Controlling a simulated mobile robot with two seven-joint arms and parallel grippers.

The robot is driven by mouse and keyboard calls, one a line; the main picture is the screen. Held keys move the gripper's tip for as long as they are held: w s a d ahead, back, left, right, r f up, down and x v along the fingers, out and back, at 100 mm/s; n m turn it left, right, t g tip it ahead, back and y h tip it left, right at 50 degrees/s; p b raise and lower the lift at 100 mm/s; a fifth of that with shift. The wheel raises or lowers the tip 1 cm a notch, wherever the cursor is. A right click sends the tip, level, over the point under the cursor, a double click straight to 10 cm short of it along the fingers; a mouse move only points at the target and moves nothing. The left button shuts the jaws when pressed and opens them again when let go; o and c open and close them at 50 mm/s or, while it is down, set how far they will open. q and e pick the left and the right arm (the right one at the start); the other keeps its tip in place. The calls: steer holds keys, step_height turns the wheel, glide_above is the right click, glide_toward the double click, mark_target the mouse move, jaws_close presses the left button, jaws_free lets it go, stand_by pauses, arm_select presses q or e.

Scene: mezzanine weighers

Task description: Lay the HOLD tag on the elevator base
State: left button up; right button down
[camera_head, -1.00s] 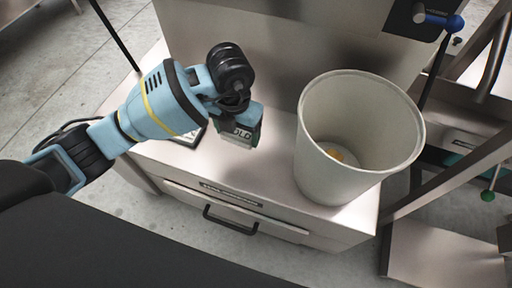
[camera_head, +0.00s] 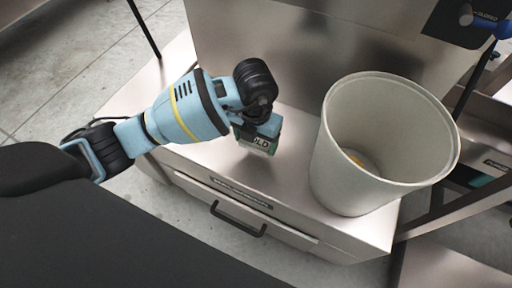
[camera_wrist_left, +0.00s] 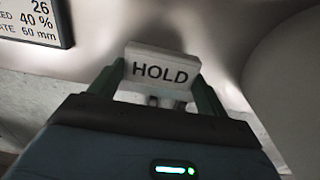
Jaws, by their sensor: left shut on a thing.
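The HOLD tag (camera_wrist_left: 160,68) is a small white block with black lettering, seen in the left wrist view between two green fingers. My left gripper (camera_head: 258,142) is shut on it. The gripper is over the pale metal base cabinet (camera_head: 285,187), left of the bucket. I cannot tell whether the tag touches the top. My right gripper is not in view.
A large cream bucket (camera_head: 345,170) with a little yellowish stuff inside stands on the right part of the base. A drawer with a black handle (camera_head: 238,220) is in its front. A printed plate (camera_wrist_left: 38,20) lies left in the wrist view.

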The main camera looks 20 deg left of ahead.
mark_target(256, 149)
arm_select(q)
step_height(256, 149, down, 5)
steer(key=shift+r+b, duration=0.2)
steer(key=shift+b, duration=0.55)
steer(key=shift+r, duration=0.1)
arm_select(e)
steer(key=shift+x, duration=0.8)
arm_select(q)
steer(key=o, duration=1)
steer(key=shift+f, duration=0.2)
steer(key=shift+r, duration=0.25)
step_height(256, 149, up, 11)
steer(key=p, duration=0.4)
steer(key=shift+r, duration=0.45)
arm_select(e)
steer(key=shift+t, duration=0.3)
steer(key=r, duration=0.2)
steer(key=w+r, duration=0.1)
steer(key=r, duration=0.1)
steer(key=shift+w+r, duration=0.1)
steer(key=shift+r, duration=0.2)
